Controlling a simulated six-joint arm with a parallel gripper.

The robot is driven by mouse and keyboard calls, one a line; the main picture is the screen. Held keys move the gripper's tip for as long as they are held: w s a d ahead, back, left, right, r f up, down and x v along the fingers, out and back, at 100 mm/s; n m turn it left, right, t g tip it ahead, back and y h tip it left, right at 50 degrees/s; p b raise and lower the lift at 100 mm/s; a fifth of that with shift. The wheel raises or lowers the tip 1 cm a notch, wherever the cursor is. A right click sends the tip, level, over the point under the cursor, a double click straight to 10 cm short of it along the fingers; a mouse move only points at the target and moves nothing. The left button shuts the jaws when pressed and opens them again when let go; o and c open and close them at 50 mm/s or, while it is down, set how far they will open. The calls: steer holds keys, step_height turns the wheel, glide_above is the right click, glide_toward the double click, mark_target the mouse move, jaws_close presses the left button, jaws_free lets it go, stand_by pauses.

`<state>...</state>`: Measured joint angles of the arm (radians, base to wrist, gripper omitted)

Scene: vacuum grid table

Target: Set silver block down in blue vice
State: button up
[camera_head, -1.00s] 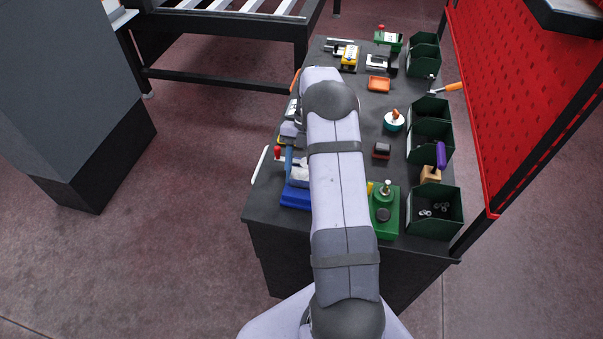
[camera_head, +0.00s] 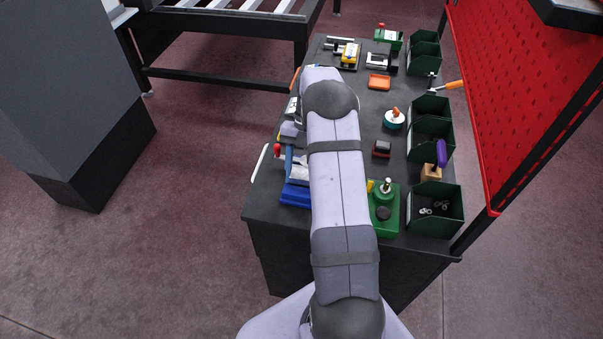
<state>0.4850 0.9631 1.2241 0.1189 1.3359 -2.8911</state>
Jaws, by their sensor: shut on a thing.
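The blue vice (camera_head: 295,196) stands at the near left of the dark table, with a red knob (camera_head: 277,149) on its left side. My arm hides its right part. My gripper (camera_head: 298,162) is only partly in view just left of my arm, at the blue vice. Its fingertips are mostly hidden, and it is shut on the silver block. A pale grey patch shows at the vice's upper part. I cannot tell how much of it is the block, or whether the block touches the vice.
A green device (camera_head: 384,212) stands right of my arm. Green bins (camera_head: 435,215) line the table's right edge, by a red pegboard (camera_head: 515,90). Bare tabletop surrounds the small items.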

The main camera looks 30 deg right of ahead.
steer(key=o, duration=1.3)
steer(key=shift+o, duration=0.2)
steer(key=shift+b+v, duration=1.3)
steer(key=shift+v, duration=2.35)
